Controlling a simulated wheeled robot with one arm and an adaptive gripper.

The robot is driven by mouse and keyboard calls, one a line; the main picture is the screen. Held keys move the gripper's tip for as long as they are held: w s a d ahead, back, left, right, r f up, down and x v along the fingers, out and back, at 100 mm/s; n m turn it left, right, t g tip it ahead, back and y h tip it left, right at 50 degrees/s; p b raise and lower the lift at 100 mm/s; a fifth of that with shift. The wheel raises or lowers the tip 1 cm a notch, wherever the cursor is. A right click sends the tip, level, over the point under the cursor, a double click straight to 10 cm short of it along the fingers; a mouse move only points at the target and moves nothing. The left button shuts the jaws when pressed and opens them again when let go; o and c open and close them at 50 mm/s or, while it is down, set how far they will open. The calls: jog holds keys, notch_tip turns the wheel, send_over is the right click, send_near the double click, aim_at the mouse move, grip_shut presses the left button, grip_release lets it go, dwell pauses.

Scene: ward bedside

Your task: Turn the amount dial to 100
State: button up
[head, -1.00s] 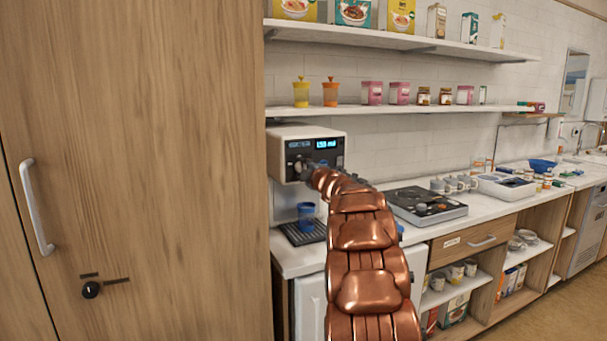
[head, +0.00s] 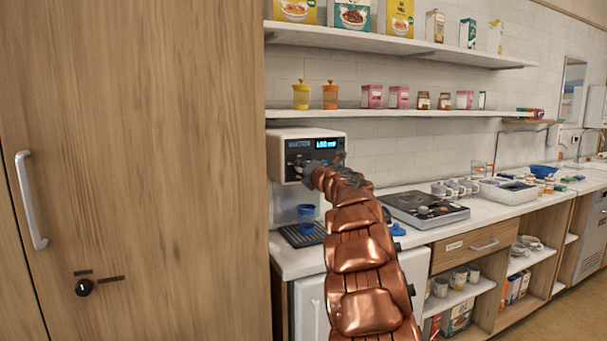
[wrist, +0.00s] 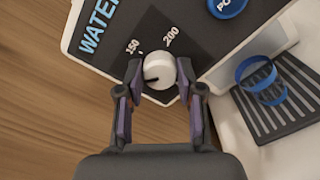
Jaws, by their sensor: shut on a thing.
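The dispenser (head: 336,168) is a white machine with a dark front panel and a lit blue display (head: 326,144); its digits look like 100 or 180 but are blurred. The amount dial (wrist: 158,70) is a round whitish knob with a dark pointer mark toward its lower left, away from the printed 150 and 200 above it. My gripper (wrist: 160,78) is shut on the dial, one finger on each side. The 100 label is not visible in the wrist view. In the head view my gripper (head: 308,172) is at the panel and my arm hides the dial.
A blue cup (head: 306,212) stands on the black drip tray (head: 301,236) below. A POUR button (wrist: 228,5) is right of the dial. A tall wooden cabinet (head: 130,170) is close on the left. A hob (head: 424,207) stands on the counter to the right.

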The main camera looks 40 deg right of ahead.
jog(key=shift+n+b, duration=0.45)
jog(key=shift+n, duration=1.15)
jog(key=o, duration=1.2)
jog(key=shift+c, duration=0.2)
jog(key=shift+s, duration=0.1)
jog(key=v, duration=1.1)
jog(key=shift+s, duration=0.4)
jog(key=shift+a, duration=0.1)
jog(key=shift+a, duration=0.1)
